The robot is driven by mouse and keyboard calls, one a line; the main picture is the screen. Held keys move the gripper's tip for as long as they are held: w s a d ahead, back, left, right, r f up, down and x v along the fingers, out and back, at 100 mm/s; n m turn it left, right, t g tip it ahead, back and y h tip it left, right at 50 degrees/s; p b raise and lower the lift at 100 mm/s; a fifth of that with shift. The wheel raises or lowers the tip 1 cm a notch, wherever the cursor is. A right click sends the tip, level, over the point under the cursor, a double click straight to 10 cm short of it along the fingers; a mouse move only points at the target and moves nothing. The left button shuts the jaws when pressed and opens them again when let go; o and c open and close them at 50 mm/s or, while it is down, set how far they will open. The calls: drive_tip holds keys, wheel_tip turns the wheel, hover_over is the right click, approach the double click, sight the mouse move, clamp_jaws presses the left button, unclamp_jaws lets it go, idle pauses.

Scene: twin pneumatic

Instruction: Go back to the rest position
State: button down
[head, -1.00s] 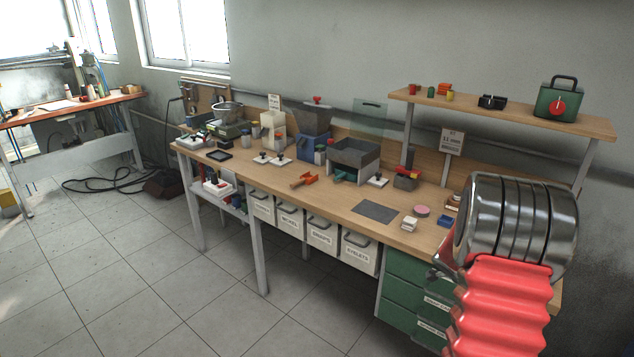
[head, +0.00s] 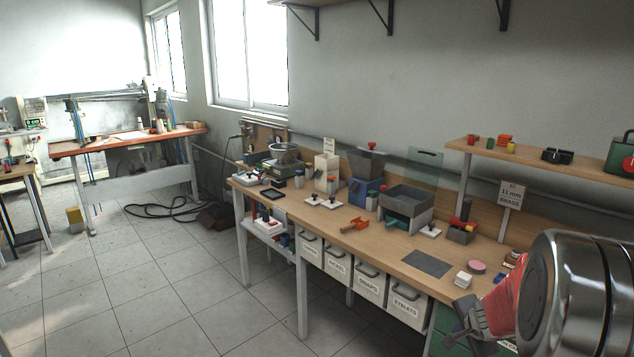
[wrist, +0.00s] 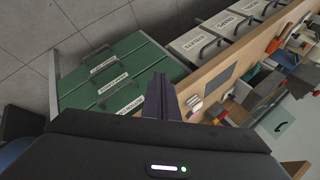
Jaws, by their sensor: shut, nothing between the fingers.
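My gripper (head: 468,322) is at the lower right of the head view, in front of the right end of the workbench (head: 405,262). Its dark fingers are closed together and hold nothing. Part of my red and metal arm fills the lower right corner and hides the bench's right end. In the wrist view the shut fingers (wrist: 160,85) point at the bench front, over the green drawers (wrist: 108,75). The fingers look apart from everything on the bench.
A dark mat (head: 427,263), white blocks (head: 463,279) and a pink disc (head: 476,267) lie near my gripper. White labelled bins (head: 370,284) hang under the bench. A shelf (head: 560,155) stands above its right part.

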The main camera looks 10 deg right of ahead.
drive_tip(key=s+a+r+n+g+y, duration=0.1)
drive_tip(key=s+a+r+n+y, duration=0.2)
drive_tip(key=a, duration=0.6)
drive_tip(key=s+a+r+n+y, duration=0.1)
drive_tip(key=s+a+r+n, duration=0.3)
drive_tip(key=a, duration=0.6)
drive_tip(key=s+a+r+n, duration=0.4)
drive_tip(key=s+a+n, duration=0.1)
drive_tip(key=s, duration=0.3)
drive_tip(key=s+a+r+n+h, duration=0.1)
drive_tip(key=s+a+r+n, duration=0.4)
drive_tip(key=s+a, duration=0.3)
drive_tip(key=shift+s+a+n+g, duration=0.2)
drive_tip(key=shift+a+n+g, duration=0.1)
drive_tip(key=shift+n, duration=0.1)
drive_tip(key=shift+r, duration=0.1)
